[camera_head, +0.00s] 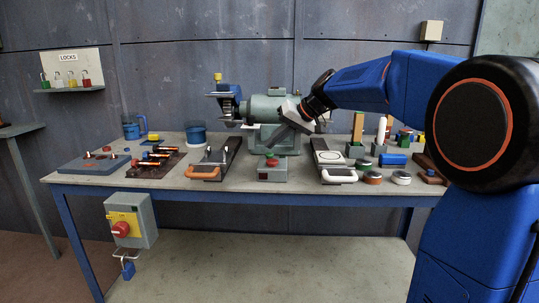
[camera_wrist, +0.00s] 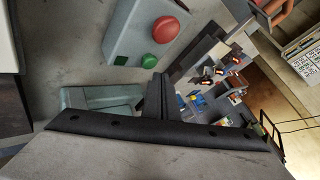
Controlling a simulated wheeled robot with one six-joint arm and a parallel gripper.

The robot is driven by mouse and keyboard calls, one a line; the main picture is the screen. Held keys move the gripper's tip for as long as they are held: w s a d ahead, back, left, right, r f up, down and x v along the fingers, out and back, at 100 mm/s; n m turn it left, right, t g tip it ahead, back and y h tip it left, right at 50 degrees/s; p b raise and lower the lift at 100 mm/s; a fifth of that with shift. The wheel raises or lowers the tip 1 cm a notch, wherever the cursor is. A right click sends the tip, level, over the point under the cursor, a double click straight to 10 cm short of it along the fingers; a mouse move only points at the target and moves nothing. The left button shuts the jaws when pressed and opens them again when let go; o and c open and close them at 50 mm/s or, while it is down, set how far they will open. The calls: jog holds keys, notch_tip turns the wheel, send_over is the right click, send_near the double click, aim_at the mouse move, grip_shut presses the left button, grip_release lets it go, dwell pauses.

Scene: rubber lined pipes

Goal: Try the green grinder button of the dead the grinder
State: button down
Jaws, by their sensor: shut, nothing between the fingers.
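The grinder (camera_head: 265,108) is a grey-green machine at the middle back of the bench. In front of it stands a small grey button box (camera_head: 272,174) with a red button on top. In the wrist view the box (camera_wrist: 125,30) shows a large red button (camera_wrist: 165,30) and a smaller green button (camera_wrist: 149,61). My gripper (camera_head: 274,139) is above the box, in front of the grinder. Its shut dark fingers (camera_wrist: 159,88) appear just below the green button in the wrist view; I cannot tell whether they touch it.
A grey and yellow switch box (camera_head: 130,220) with a red knob and a blue padlock (camera_head: 128,270) hangs at the bench front. Trays with handles (camera_head: 215,160) (camera_head: 331,160) flank the button box. Small jars and blocks crowd the right. A lock board (camera_head: 71,68) is on the wall.

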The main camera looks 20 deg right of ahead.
jog(key=shift+r, duration=2.5)
jog(key=s+d+f+h, duration=0.2)
jog(key=s+f, duration=0.6)
jog(key=s, duration=0.6)
jog(key=s+d+f+g+h, duration=0.1)
jog(key=s+d+f+h, duration=0.1)
jog(key=s+f, duration=0.7)
jog(key=s+d+f+h, duration=0.2)
jog(key=s+f, duration=0.7)
jog(key=s, duration=1)
jog(key=shift+s+m+h, duration=0.2)
jog(key=shift+m+h, duration=0.1)
jog(key=shift+h, duration=0.1)
jog(key=shift+r, duration=0.1)
